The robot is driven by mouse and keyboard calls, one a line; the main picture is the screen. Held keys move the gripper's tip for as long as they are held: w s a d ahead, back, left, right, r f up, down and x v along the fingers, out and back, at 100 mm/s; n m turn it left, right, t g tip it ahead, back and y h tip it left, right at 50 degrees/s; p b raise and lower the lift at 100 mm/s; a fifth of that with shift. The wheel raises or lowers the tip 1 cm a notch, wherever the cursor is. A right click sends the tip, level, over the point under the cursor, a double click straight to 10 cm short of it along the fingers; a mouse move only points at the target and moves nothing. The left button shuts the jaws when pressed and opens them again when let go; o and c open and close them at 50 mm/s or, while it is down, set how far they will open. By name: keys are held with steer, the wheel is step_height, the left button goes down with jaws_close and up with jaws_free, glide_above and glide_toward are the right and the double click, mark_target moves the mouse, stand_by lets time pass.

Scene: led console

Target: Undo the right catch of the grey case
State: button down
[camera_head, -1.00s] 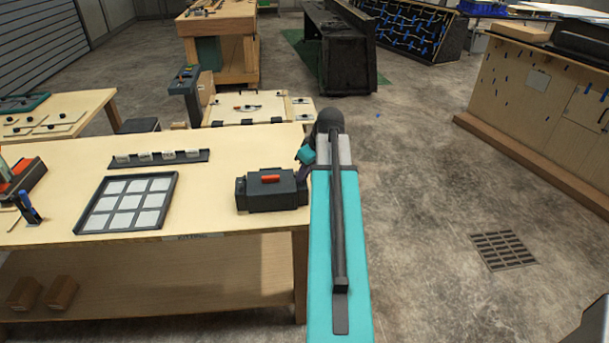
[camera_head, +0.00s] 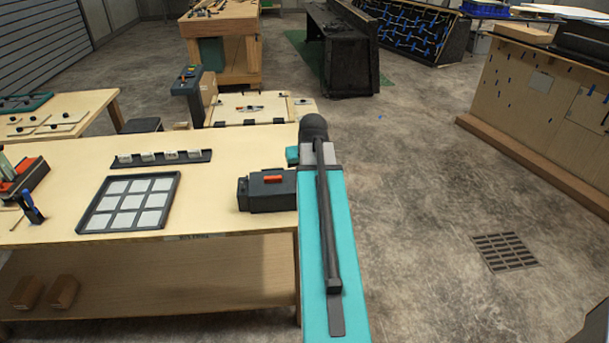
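The grey case (camera_head: 262,194), dark with an orange-red piece on its top, sits on the right end of the wooden table (camera_head: 215,215). My teal and grey arm stands in front of its right end. The right side of the case and its right catch are hidden behind my arm. My gripper is not visible; it is hidden behind the arm, so I cannot see its fingers or whether it touches the case.
A tray of pale square tiles (camera_head: 84,222) lies left of the case. A dark strip with small white blocks (camera_head: 164,161) lies behind. A blue clamp (camera_head: 31,209) is at the far left. Open concrete floor with a drain grate (camera_head: 505,252) lies right.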

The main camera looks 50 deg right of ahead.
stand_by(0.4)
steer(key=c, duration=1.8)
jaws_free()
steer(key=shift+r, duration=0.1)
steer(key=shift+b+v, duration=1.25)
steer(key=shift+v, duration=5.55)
